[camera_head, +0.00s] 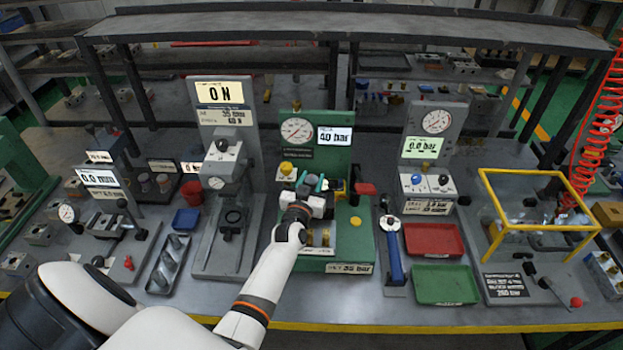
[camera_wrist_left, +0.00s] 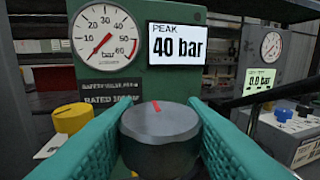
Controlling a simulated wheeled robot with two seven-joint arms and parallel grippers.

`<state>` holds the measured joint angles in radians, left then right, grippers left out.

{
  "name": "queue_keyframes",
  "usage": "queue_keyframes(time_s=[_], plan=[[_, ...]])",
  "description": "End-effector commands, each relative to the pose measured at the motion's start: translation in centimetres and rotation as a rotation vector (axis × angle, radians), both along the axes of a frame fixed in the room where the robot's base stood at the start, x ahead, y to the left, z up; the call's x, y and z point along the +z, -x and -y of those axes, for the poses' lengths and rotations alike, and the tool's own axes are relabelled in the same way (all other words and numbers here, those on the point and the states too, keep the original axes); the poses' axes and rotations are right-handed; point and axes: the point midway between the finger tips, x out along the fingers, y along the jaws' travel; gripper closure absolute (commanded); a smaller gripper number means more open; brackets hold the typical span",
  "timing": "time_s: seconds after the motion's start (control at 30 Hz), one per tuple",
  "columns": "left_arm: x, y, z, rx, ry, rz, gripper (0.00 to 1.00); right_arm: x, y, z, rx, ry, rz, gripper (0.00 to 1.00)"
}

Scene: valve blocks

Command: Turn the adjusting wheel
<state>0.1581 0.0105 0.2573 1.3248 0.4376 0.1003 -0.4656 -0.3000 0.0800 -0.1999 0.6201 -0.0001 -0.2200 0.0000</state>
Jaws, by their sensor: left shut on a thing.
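The adjusting wheel (camera_wrist_left: 160,135) is a dark grey, many-sided knob with a red mark on top, pointing away from me. My left gripper (camera_wrist_left: 158,125) has its teal fingers on both sides of the wheel and is shut on it. In the head view my left gripper (camera_head: 317,184) is over the green test stand (camera_head: 345,240), and the wheel is mostly hidden. Behind it are a round gauge (camera_wrist_left: 105,35), its red needle near the low end, and a display (camera_wrist_left: 177,43) reading PEAK 40 bar. My right gripper is not in view.
A yellow knob (camera_wrist_left: 70,118) stands left of the wheel. A blue-handled tool (camera_head: 393,255), a red tray (camera_head: 433,240) and a green tray (camera_head: 446,284) lie to the right. A grey press (camera_head: 233,215) reading 0 N stands close on the left.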

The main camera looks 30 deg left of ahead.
Motion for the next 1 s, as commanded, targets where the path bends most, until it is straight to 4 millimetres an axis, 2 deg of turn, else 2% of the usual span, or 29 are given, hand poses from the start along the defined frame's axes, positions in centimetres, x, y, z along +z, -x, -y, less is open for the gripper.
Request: queue_keyframes(time_s=[0.1,0.13,0.27,0.53,0.67,0.77,1.0], plan=[[0.1,0.0,-0.1,0.001,-0.001,0.003,0.86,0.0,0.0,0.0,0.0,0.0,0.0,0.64],[0.1,0.0,-0.1,0.001,-0.001,0.003,0.61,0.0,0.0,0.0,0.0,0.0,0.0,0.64],[0.1,0.0,-0.1,0.0,-0.001,0.003,0.41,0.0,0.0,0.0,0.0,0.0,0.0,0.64],[0.0,0.1,0.0,-0.001,0.0,0.001,0.41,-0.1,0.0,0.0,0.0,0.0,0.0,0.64],[-0.1,0.8,0.2,-0.001,0.0,0.0,0.41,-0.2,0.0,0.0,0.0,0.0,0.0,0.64],[-0.2,2.2,0.7,-0.001,0.002,0.001,0.41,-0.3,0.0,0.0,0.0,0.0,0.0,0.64],[-0.4,7.1,2.1,0.001,0.0,-0.001,0.41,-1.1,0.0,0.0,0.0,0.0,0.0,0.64]])
